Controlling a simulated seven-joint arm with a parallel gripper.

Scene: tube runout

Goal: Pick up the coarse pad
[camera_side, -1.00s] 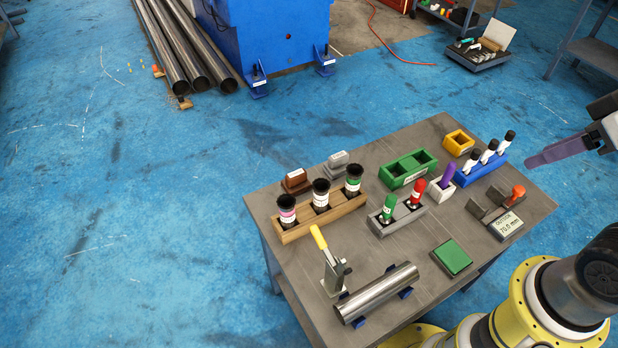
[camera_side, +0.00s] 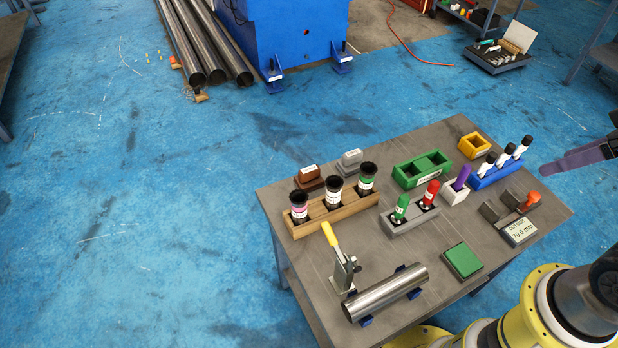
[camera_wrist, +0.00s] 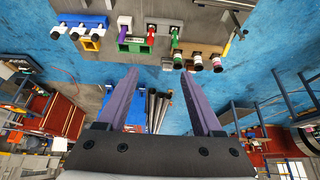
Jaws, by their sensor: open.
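Two small pads sit side by side at the table's back left edge in the side view: a brown pad (camera_side: 308,179) and a grey pad (camera_side: 349,162). Each has a small white label, too small to read, so I cannot tell which is the coarse pad. I cannot make out either pad clearly in the wrist view. My gripper (camera_wrist: 160,74) is open, with nothing between its two purple fingers. In the side view my gripper (camera_side: 578,158) shows at the right edge, above and beyond the table's right side, well apart from both pads.
In front of the pads stands a wooden rack (camera_side: 333,209) with several dark-topped brushes. A grey holder (camera_side: 408,216) has green and red items. A yellow-handled clamp (camera_side: 341,262), a steel tube (camera_side: 385,293), a green pad (camera_side: 463,261) and a green bin (camera_side: 421,170) share the table.

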